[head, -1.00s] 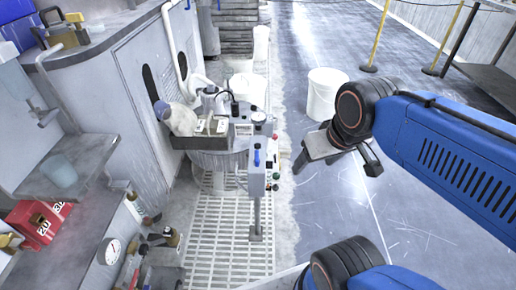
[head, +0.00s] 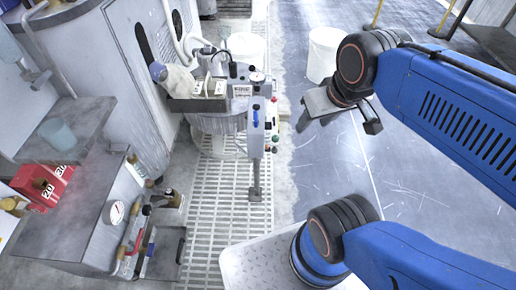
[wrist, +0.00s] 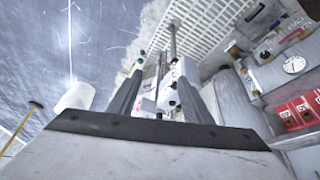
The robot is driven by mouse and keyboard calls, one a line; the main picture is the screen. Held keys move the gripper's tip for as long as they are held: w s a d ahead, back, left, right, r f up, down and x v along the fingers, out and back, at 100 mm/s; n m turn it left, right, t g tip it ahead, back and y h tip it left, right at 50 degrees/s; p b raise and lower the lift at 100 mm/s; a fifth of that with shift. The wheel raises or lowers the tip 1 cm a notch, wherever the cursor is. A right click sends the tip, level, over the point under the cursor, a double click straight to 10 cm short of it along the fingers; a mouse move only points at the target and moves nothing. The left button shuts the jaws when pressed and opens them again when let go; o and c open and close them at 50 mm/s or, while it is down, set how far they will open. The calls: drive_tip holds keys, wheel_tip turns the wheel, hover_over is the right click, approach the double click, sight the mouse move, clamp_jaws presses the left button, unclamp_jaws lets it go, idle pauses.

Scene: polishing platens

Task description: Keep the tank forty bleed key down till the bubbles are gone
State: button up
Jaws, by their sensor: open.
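A red block (head: 42,184) with white numbers 20 and 30 sits low at the left in the head view, a brass fitting on its face. Several red blocks (wrist: 297,114) also show at the right of the wrist view, their numbers too small to read surely. I cannot make out a tank forty bleed key or any bubbles. My gripper (head: 337,121) is open and empty, over the floor right of the control post and well away from the red block. In the wrist view its two fingers (wrist: 158,82) are apart with nothing between them.
A control post (head: 256,125) with a blue handle and coloured buttons stands by the polishing station (head: 215,105) at centre. A white bucket (head: 322,52) stands beyond my gripper.

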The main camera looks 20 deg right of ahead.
clamp_jaws()
idle(1.4)
